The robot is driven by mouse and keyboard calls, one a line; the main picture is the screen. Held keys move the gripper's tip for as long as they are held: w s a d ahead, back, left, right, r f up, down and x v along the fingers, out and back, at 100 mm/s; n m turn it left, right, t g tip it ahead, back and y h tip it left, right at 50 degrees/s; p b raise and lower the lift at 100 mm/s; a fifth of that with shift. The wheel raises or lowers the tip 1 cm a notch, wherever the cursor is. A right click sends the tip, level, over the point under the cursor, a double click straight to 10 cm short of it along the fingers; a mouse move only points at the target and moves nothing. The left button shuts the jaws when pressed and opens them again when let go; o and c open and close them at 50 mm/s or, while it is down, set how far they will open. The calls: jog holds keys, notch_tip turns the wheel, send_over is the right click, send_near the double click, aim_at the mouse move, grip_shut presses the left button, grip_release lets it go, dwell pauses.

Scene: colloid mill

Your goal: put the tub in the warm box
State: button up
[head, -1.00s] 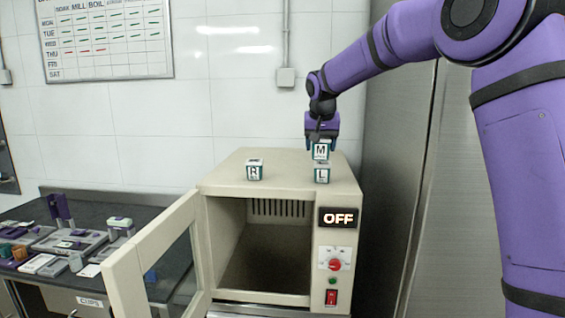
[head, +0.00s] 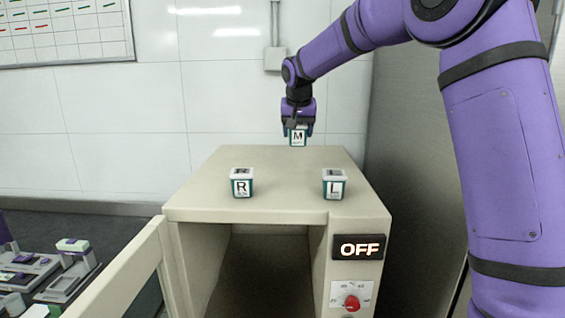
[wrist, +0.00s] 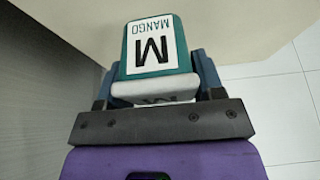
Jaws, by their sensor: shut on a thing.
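My gripper (head: 297,126) is shut on a small teal and white tub marked M (head: 297,139), above the back of the warm box's top. In the wrist view the held tub (wrist: 151,50) reads MANGO and sits between the fingers. The warm box (head: 280,208) is a beige cabinet with an OFF display (head: 359,247). Its front opening (head: 262,270) is dark inside and its door (head: 122,275) stands open to the left. Two more tubs stand on its top: one marked R (head: 242,184) at left and one marked L (head: 334,185) at right.
A red knob (head: 352,303) is under the display. A dark counter (head: 75,232) with grey trays and small blocks (head: 72,246) is at the left. A tall grey metal panel (head: 418,180) stands close at the right. A wall chart (head: 60,30) hangs upper left.

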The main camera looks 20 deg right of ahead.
notch_tip(320, 180, down, 9)
jog(key=shift+r, duration=0.1)
dwell(0.4)
jog(key=shift+f, duration=0.2)
jog(key=o, duration=1)
jog(key=shift+r, duration=0.1)
